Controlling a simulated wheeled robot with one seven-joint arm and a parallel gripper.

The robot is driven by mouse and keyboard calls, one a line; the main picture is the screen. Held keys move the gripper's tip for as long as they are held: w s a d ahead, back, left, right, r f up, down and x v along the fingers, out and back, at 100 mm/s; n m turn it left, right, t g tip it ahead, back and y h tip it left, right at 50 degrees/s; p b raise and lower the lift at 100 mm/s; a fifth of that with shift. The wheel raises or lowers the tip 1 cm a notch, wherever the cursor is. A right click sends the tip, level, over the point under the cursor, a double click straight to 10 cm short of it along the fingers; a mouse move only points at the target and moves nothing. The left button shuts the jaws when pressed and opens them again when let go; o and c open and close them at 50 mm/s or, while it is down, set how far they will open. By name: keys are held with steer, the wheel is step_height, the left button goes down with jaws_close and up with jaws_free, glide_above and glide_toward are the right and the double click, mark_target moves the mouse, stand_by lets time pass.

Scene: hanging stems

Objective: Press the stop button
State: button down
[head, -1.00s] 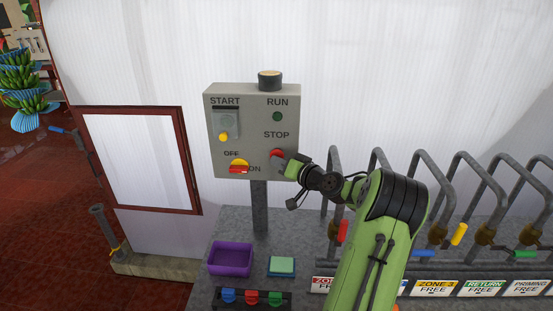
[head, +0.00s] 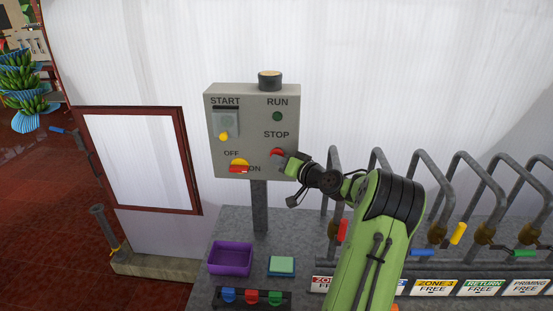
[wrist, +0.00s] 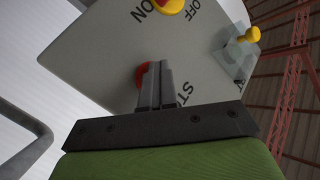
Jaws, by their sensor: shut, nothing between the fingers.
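The grey control box (head: 217,160) stands on a post above the bench. Its red stop button (head: 276,153) is under the word STOP, at the box's lower right, partly hidden by my gripper (head: 285,160). In the wrist view, the red stop button (wrist: 142,75) shows behind the shut fingers of my gripper (wrist: 158,66). The fingertips are at the button; I cannot tell whether they touch it or how far it is pushed in. The fingers are shut and empty.
The box also carries a green RUN lamp (head: 277,116), a covered START control (head: 225,122) and a red-yellow OFF/ON switch (head: 239,166). A purple tray (head: 230,273) and a green sponge-like block (head: 282,265) lie on the bench below. Grey pipes (head: 420,160) stand to the right.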

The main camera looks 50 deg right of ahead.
steer(key=shift+s+b, duration=0.1)
steer(key=shift+b, duration=0.35)
steer(key=s+a+b, duration=0.1)
steer(key=a+b, duration=0.1)
steer(key=s+a+b, duration=0.2)
steer(key=shift+s+a+f, duration=0.1)
steer(key=shift+s+a, duration=0.15)
stand_by(0.7)
